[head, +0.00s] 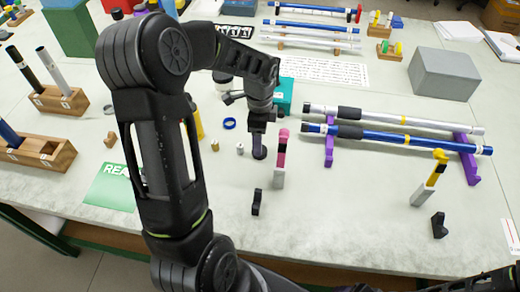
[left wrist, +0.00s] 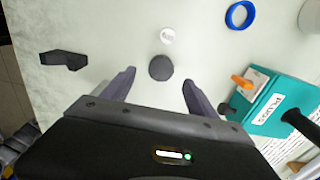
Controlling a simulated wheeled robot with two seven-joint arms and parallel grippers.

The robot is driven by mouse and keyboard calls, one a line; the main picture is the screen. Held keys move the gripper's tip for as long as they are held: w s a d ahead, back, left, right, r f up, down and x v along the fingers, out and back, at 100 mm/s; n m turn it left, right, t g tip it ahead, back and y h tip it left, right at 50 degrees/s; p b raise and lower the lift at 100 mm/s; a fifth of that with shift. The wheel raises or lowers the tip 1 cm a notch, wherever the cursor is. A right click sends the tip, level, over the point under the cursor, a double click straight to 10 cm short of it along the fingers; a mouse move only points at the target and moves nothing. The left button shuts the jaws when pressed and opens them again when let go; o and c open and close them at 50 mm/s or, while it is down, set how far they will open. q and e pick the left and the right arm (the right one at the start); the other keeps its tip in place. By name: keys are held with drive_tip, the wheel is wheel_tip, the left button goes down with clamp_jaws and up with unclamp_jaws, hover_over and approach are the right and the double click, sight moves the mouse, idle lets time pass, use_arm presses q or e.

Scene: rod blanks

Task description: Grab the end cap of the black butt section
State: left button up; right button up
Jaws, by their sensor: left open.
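A small round dark cap (left wrist: 161,67) lies on the pale table between my left gripper's fingers in the left wrist view. I take it for the end cap; its tie to a tube is not shown. My left gripper (left wrist: 157,80) is open, one finger on each side, with gaps. In the head view the left gripper (head: 259,133) points down at the table, and the dark cap (head: 259,153) shows at its tip. A black tube (head: 23,67), likely the butt section, stands in a wooden block (head: 60,101) at the far left. My right gripper is not shown.
A small white-topped plug (left wrist: 167,35) lies close to the cap, with a blue ring (left wrist: 240,15) farther off. A teal box (left wrist: 275,104) stands right in the wrist view. A pink-topped tool (head: 281,155) and black bracket (head: 257,202) are nearby. Rods (head: 395,139) rest on purple stands.

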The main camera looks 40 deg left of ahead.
use_arm(q)
drive_tip(key=shift+f, duration=0.2)
wheel_tip(320, 180, down, 5)
drive_tip(key=shift+w+a+f+p, duration=0.1)
drive_tip(key=shift+p, duration=0.6)
drive_tip(key=shift+c, duration=0.5)
drive_tip(key=c, duration=1.3)
wheel_tip(320, 180, up, 10)
drive_tip(key=shift+r+b, duration=0.1)
drive_tip(key=shift+b, duration=0.65)
